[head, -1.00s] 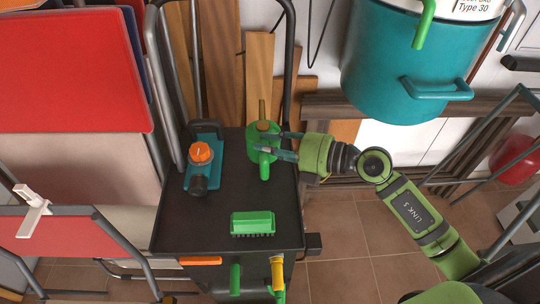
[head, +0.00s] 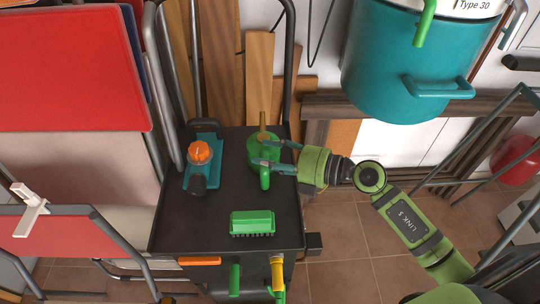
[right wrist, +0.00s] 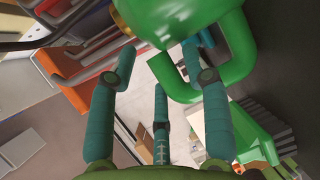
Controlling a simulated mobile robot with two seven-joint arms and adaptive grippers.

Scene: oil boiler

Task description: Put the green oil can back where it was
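The green oil can (head: 264,150) stands on the dark top of the cart, near its back right, with its brass spout pointing away. My right gripper (head: 262,155) reaches in from the right at the can, its teal fingers spread over the can's near side. In the right wrist view, the can's body and curved handle (right wrist: 236,68) fill the top right. The fingers of my right gripper (right wrist: 158,55) are apart there, with one overlapping the handle. Whether they touch the can is unclear. My left gripper is not in view.
On the cart top (head: 205,232) are a teal tool with an orange knob (head: 199,152) and a green brush (head: 252,222). A metal cart handle rises behind. A big teal pot (head: 390,70) is at the upper right. Red folding chairs (head: 75,80) stand left.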

